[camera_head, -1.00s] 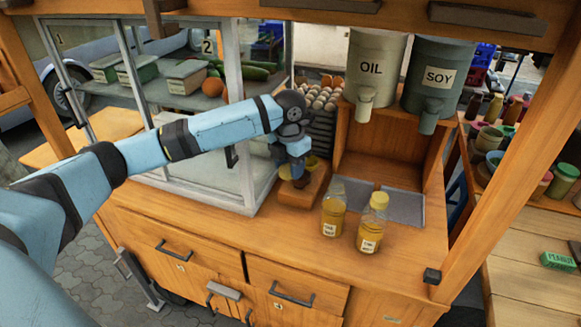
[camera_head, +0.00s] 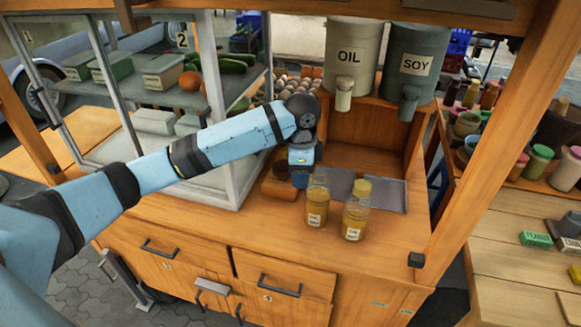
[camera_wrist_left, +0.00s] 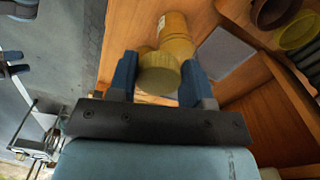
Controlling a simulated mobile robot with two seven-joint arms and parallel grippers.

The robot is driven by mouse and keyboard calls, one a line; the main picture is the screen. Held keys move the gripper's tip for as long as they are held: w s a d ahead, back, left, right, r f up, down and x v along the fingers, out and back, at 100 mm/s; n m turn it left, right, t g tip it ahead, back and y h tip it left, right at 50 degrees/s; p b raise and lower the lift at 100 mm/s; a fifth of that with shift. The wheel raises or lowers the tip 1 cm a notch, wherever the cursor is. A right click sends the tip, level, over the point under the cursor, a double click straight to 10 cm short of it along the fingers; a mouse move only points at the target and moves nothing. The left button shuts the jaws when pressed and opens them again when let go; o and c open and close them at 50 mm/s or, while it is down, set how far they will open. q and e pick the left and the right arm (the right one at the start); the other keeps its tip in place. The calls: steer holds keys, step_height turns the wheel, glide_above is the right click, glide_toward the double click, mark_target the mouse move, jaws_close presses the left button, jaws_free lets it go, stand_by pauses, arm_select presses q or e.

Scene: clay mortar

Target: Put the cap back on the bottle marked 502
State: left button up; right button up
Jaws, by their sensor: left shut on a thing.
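Two clear bottles with yellow-brown contents stand upright on the wooden counter. The left bottle (camera_head: 317,205) has no cap on its top. The right bottle (camera_head: 356,215) wears a yellow cap (camera_head: 361,188). Their labels are too small to read. My left gripper (camera_head: 300,178) is just behind and left of the uncapped bottle, above the counter. In the left wrist view, its two blue fingers (camera_wrist_left: 160,82) are shut on a round yellow cap (camera_wrist_left: 158,73). A yellow bottle (camera_wrist_left: 176,35) shows just beyond that cap; I cannot tell whether they touch. My right gripper is not in view.
A wooden block (camera_head: 279,186) lies behind my gripper. Grey recessed panels (camera_head: 385,193) lie behind the bottles. OIL (camera_head: 352,60) and SOY (camera_head: 415,66) dispensers hang above. A glass case (camera_head: 236,150) stands left. The front counter is clear.

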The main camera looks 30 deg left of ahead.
arm_select(q)
steer(key=n, duration=0.1)
steer(key=d+n, duration=0.1)
steer(key=n, duration=0.3)
steer(key=shift+s+d, duration=0.2)
steer(key=shift+d, duration=0.2)
steer(key=n, duration=0.2)
steer(key=d+n, duration=0.1)
steer(key=n, duration=0.1)
steer(key=d+n, duration=0.1)
steer(key=n, duration=0.2)
steer(key=shift+s, duration=0.2)
